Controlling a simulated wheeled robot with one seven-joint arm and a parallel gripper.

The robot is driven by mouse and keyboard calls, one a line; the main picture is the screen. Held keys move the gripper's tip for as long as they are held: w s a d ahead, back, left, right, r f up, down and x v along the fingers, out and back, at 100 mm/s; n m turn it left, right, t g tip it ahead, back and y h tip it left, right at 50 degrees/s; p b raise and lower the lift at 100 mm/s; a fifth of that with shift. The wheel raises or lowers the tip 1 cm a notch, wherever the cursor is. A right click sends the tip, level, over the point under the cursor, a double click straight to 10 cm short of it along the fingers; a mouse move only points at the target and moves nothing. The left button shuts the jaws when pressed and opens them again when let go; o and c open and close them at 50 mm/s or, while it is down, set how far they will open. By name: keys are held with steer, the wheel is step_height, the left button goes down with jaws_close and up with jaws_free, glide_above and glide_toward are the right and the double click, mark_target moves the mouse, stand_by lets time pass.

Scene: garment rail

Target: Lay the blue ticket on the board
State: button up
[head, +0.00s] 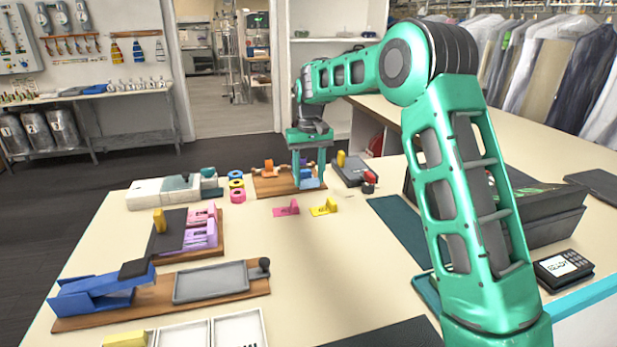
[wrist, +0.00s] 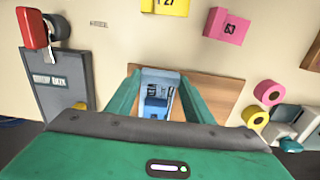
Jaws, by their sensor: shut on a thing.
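My gripper (head: 308,180) is shut on the blue ticket (head: 309,184), low over the right end of the wooden board (head: 266,190). In the wrist view, the blue ticket (wrist: 156,92) sits between the two green fingers (wrist: 161,80), with the board (wrist: 203,92) around and behind it. I cannot tell whether the ticket touches the board. An orange ticket (head: 269,169) is at the board's left part. My fingers and hand hide part of the board and ticket.
A pink ticket (head: 287,209) and a yellow ticket (head: 324,208) lie on the table in front of the board. Tape rolls (head: 237,190) stand to its left. A dark grey device (head: 353,175) with a red part is to its right.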

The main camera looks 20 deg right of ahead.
steer(key=o, duration=1.6)
steer(key=shift+c, duration=0.2)
steer(key=shift+r, duration=2.5)
steer(key=shift+r, duration=0.1)
steer(key=shift+r, duration=2.4)
